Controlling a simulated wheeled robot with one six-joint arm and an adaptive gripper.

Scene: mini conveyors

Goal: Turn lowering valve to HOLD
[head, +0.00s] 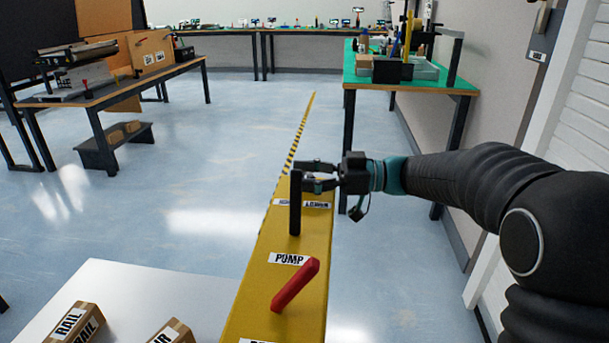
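A yellow beam (253,284) runs away from me, carrying two levers. The far lever is black (295,212) and stands upright beside small white labels (318,204) that are too small to read clearly. The near lever is red (296,285) and leans up to the right, just in front of a label reading PUMP (289,259). My gripper (303,177) reaches in from the right at the black lever's top. Its two fingers are apart, one behind and one in front of the lever's top. I cannot tell whether they touch it. No lever is labelled as the lowering valve legibly.
A white surface (140,292) with labelled cardboard boxes (75,323) lies at the lower left. A green-topped bench (436,86) with tools stands beyond my arm, near the right wall. A wooden table (130,84) stands at the far left. Open floor lies between.

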